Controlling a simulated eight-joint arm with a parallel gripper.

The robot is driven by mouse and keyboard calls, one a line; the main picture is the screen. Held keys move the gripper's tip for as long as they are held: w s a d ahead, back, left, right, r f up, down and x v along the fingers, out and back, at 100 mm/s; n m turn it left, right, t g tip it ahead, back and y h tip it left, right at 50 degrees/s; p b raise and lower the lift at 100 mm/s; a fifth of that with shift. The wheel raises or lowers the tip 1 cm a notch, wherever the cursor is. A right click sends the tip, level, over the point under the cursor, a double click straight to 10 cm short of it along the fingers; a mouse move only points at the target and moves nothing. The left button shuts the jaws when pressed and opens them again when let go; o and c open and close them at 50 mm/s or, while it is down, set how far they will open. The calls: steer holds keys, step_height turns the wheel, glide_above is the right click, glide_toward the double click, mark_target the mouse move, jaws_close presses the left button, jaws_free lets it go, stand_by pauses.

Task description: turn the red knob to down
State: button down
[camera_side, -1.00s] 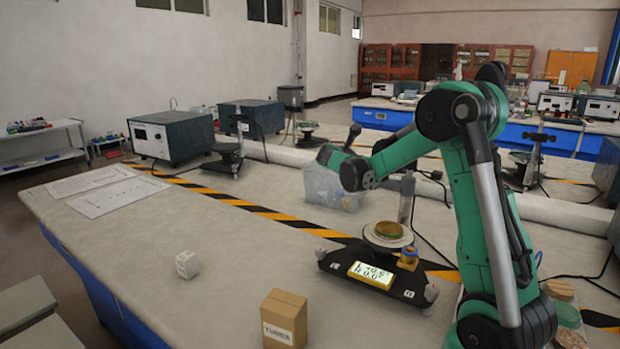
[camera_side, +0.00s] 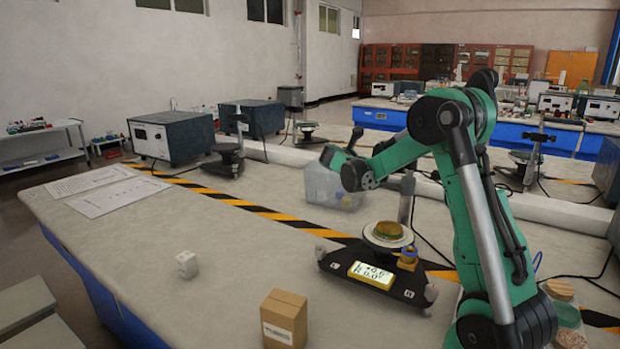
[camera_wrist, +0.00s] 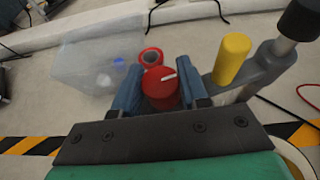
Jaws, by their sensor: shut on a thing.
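The red knob (camera_wrist: 160,88) shows in the wrist view with a white pointer line on its top, slanting up to the right in the picture. My gripper (camera_wrist: 158,84) has one blue finger on each side of the knob and is shut on it. The lower part of the knob is hidden behind the gripper body. In the side view the knob cannot be made out, and my gripper's fingers are hidden behind the wrist.
A clear bin (camera_wrist: 95,60) stands left of the knob, with a red ring-shaped part (camera_wrist: 151,57) near it. A yellow cylinder (camera_wrist: 232,58) on a grey fixture is close on the right.

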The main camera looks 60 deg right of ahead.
steer(key=m+g, duration=0.4)
steer(key=g, duration=0.1)
steer(key=shift+m+y, duration=0.3)
steer(key=shift+y, duration=0.1)
steer(key=shift+m+g+y, duration=1.2)
steer(key=shift+m+g, duration=0.8)
steer(key=shift+g, duration=0.2)
steer(key=shift+c, duration=2.3)
jaws_free()
